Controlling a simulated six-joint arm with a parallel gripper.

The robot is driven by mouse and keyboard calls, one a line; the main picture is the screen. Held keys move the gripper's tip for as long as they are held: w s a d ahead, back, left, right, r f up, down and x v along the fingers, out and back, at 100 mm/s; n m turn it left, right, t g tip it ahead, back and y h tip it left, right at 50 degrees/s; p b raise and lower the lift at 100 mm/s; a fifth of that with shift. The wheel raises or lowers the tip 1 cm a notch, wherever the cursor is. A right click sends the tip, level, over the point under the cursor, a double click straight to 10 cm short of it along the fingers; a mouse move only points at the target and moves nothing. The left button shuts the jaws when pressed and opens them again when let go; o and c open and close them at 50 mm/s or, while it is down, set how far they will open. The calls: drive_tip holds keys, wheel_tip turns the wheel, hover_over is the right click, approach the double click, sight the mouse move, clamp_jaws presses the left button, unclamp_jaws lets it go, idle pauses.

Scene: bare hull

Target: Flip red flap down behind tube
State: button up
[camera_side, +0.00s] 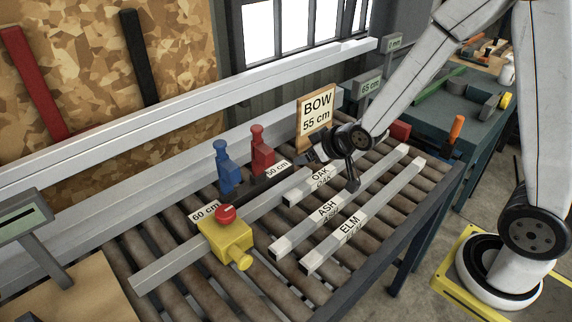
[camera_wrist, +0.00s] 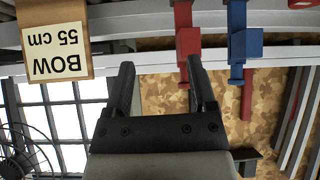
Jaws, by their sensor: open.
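The red flap (camera_side: 262,152) stands upright at the back of the roller table, beside the 50 cm label (camera_side: 278,169). It also shows in the wrist view (camera_wrist: 188,45), where the picture is upside down. A blue flap (camera_side: 228,170) stands upright beside it, near the 60 cm label (camera_side: 205,211). A long grey tube (camera_side: 170,268) lies on the rollers, passing at the yellow block. My gripper (camera_side: 328,170) is open and empty, to the right of the red flap and above the OAK tube (camera_side: 310,187). In the wrist view my gripper (camera_wrist: 160,65) has its fingers apart.
A yellow block (camera_side: 228,242) with a red button sits at the front left. ASH (camera_side: 322,218) and ELM (camera_side: 345,236) tubes lie on the rollers at right. A BOW 55 cm sign (camera_side: 317,108) stands behind my gripper. A long pale rail (camera_side: 180,120) runs along the back.

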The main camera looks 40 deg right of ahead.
drive_tip(key=s+m+g, duration=0.1)
drive_tip(key=s+g, duration=0.6)
drive_tip(key=s, duration=0.7)
drive_tip(key=shift+s+d+h, duration=0.15)
drive_tip(key=shift+s+h, duration=0.05)
drive_tip(key=shift+h, duration=0.1)
